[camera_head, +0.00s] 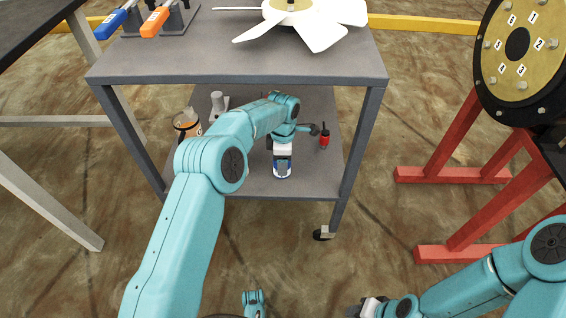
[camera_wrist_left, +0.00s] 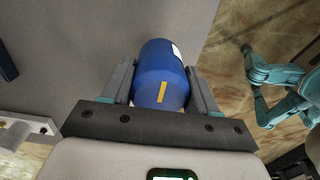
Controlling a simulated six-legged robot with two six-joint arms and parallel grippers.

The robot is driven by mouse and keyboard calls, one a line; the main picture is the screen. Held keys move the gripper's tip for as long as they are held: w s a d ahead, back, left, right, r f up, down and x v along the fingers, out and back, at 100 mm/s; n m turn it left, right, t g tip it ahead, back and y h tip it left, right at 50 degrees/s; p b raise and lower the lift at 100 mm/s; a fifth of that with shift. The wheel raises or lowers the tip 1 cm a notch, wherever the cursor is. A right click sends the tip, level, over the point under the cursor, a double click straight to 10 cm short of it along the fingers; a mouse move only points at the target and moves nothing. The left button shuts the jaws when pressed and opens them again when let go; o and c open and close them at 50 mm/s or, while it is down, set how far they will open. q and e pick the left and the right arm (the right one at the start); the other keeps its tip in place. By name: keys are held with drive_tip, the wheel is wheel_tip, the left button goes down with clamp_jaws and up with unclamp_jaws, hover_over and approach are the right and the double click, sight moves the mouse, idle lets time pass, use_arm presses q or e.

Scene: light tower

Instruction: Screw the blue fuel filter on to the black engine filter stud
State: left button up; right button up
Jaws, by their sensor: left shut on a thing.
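The blue fuel filter (camera_head: 282,172) is at the lower shelf of the grey cart, near its front edge, below my left gripper (camera_head: 282,158). In the left wrist view the blue filter (camera_wrist_left: 160,85), with a yellow mark and a white label, sits between the two dark fingers of my left gripper (camera_wrist_left: 160,68), which is shut on it. I cannot tell whether the filter touches the shelf. My right gripper (camera_head: 368,307) is low at the bottom edge, partly cut off, and its jaws are unclear. I cannot make out the black engine filter stud.
The grey cart (camera_head: 240,65) carries a white fan (camera_head: 305,20) and blue and orange tools on top. On its lower shelf (camera_head: 235,185) are a red bottle (camera_head: 325,138) and a jar (camera_head: 185,124). A numbered gold disc (camera_head: 517,70) on a red stand (camera_head: 455,175) stands right.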

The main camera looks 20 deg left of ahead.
use_arm(q)
drive_tip(key=shift+w+a+b, duration=0.25)
drive_tip(key=shift+w+b, duration=0.1)
drive_tip(key=shift+w, duration=0.6)
wheel_tip(320, 180, down, 3)
drive_tip(key=shift+r+b, duration=0.2)
drive_tip(key=shift+b, duration=0.55)
drive_tip(key=shift+f, duration=0.15)
drive_tip(key=shift+f, duration=0.15)
drive_tip(key=o, duration=1.3)
drive_tip(key=shift+f, duration=0.15)
